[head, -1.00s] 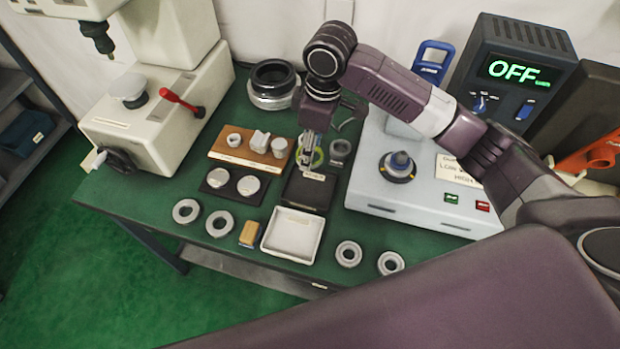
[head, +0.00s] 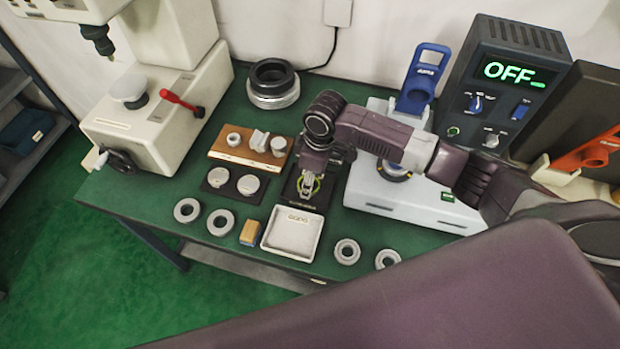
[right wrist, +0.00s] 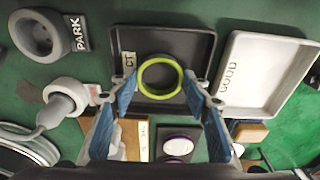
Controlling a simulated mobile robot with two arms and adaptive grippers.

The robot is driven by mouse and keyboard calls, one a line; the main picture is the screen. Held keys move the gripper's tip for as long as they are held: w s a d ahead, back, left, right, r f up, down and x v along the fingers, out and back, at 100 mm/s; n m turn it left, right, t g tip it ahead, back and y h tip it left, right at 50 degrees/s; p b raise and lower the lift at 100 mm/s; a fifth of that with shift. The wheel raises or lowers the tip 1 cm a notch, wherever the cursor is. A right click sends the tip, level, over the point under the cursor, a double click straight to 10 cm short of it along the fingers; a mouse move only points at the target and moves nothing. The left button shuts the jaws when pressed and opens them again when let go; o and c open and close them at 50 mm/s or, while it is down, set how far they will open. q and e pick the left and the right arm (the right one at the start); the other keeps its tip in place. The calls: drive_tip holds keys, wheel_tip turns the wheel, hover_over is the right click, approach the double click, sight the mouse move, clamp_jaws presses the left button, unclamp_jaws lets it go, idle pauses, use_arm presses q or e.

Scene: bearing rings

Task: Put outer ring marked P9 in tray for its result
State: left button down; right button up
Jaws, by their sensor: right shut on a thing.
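My right gripper (head: 307,186) is shut on a ring with a yellow-green band (right wrist: 141,82). In the right wrist view the ring is held between the blue finger pads, over the black tray (right wrist: 205,48). The tray's label is partly hidden; "CT" shows. In the head view the black tray (head: 290,190) lies under the gripper, partly covered by it. I cannot tell whether the ring touches the tray floor. No P9 mark is readable. A white tray (head: 292,236) stands just in front; its "GOOD" label reads in the right wrist view (right wrist: 262,75). My left gripper is not in view.
Several grey rings lie along the front edge, such as one at left (head: 187,210) and one at right (head: 347,251). A wooden block with parts (head: 230,153) stands left of the black tray. A grey device (head: 390,205) is at right, a "PARK" holder (right wrist: 40,38) behind.

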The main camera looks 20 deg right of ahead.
sight(315, 186)
drive_tip(key=o, duration=1.3)
drive_tip(key=r, duration=0.4)
drive_tip(key=r+b, duration=0.1)
drive_tip(key=r, duration=0.3)
drive_tip(key=d+r, duration=0.1)
drive_tip(key=r, duration=0.3)
drive_tip(key=shift+s+d, duration=0.1)
drive_tip(key=shift+s, duration=0.3)
